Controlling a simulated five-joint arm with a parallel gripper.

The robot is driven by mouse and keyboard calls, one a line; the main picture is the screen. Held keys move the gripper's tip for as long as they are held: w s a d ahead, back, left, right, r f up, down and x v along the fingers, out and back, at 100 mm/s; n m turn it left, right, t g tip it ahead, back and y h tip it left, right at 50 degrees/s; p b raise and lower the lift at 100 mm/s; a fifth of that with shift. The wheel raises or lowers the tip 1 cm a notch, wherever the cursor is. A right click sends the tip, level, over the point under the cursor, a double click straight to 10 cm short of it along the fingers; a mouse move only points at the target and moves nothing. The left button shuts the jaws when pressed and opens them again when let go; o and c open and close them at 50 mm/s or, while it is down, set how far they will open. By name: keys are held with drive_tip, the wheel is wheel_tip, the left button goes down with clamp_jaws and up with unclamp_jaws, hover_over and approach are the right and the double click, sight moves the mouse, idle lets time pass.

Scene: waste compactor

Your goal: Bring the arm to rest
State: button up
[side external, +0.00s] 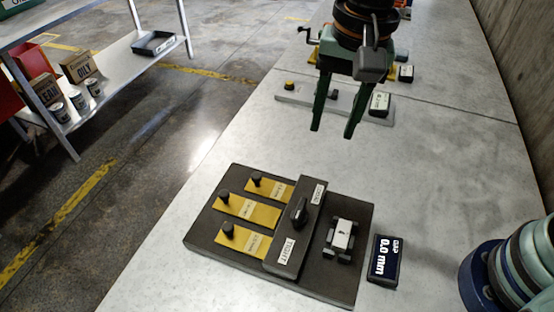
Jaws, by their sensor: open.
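My gripper (333,118) hangs above the grey bench, its two green fingers pointing down and spread apart with nothing between them. It is behind and above a dark control board (196,241). The board carries several yellow plates, each with a black knob, such as the front plate (254,246). A raised dark bar on the board has a black rotary knob (299,212) and labels at its two ends, the nearer reading "TIGHT". To its right on the board is a small white and grey clamp-like part (341,236).
A display (384,261) reading "GAP 0.0 mm" lies right of the board. A light panel (292,96) with a yellow knob and another small display (380,104) are behind the gripper. A shelf (134,62) with boxes and cans stands left, beyond the bench edge.

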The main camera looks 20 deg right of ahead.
drive_tip(key=d+r+n+t, duration=0.1)
drive_tip(key=d+n+t, duration=0.1)
drive_tip(key=d, duration=0.9)
drive_tip(key=s+d+r+n+t, duration=0.1)
drive_tip(key=d+n, duration=0.4)
drive_tip(key=d, duration=0.7)
drive_tip(key=shift+r+n+t+h, duration=0.3)
drive_tip(key=shift+r+t, duration=0.05)
drive_tip(key=shift+t, duration=0.55)
